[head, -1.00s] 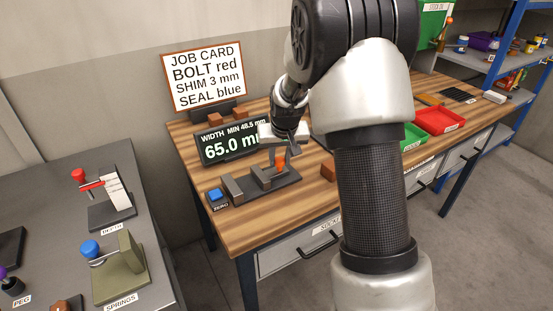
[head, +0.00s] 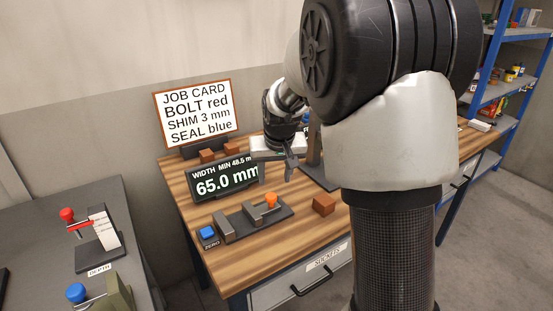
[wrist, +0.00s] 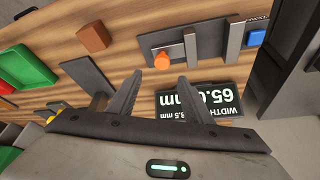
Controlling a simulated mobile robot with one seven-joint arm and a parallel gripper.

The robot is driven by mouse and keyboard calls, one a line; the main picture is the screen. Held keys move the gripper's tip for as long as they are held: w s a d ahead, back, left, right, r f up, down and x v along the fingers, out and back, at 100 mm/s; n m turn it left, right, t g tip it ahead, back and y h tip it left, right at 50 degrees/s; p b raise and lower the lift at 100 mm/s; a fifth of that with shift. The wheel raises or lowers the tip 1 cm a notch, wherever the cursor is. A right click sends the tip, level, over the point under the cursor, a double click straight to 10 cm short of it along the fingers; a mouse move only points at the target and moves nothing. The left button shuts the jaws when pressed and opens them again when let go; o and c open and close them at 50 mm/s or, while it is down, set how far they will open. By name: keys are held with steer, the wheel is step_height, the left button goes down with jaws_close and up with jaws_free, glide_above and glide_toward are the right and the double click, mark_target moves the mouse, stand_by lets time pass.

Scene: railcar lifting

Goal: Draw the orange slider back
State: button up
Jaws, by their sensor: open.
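The orange slider knob (head: 271,200) stands on a grey measuring fixture (head: 243,222) on the wooden bench, and it also shows in the wrist view (wrist: 162,61). The fixture has a fixed upright block at its left and a sliding block by the knob, with a gap between them. The display (head: 225,178) behind it reads WIDTH 65.0 mm. My gripper (head: 276,176) is open and empty, above the bench behind the knob and apart from it. In the wrist view, my two fingers (wrist: 151,96) point toward the fixture, with the knob just beyond and between them.
A blue ZERO button (head: 207,232) sits left of the fixture. A brown block (head: 323,204) stands close to its right. A job card (head: 197,112) and more brown blocks (head: 207,156) are at the back. A dark stand is right of my gripper.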

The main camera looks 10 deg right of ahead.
steer(key=v, duration=0.7)
steer(key=shift+r, duration=0.35)
steer(key=shift+s, duration=0.15)
steer(key=s+a+r+p, duration=0.1)
steer(key=s+r+p, duration=0.2)
steer(key=s, duration=1)
steer(key=s+a+r+t+p, duration=0.1)
steer(key=s+r+p, duration=0.3)
steer(key=s, duration=1)
step_height(320, 180, up, 4)
steer(key=shift+a+f+n+p, duration=0.1)
steer(key=shift+a+n+p, duration=0.1)
steer(key=shift+n+p, duration=0.15)
steer(key=shift+s+d, duration=0.1)
steer(key=shift+s, duration=0.05)
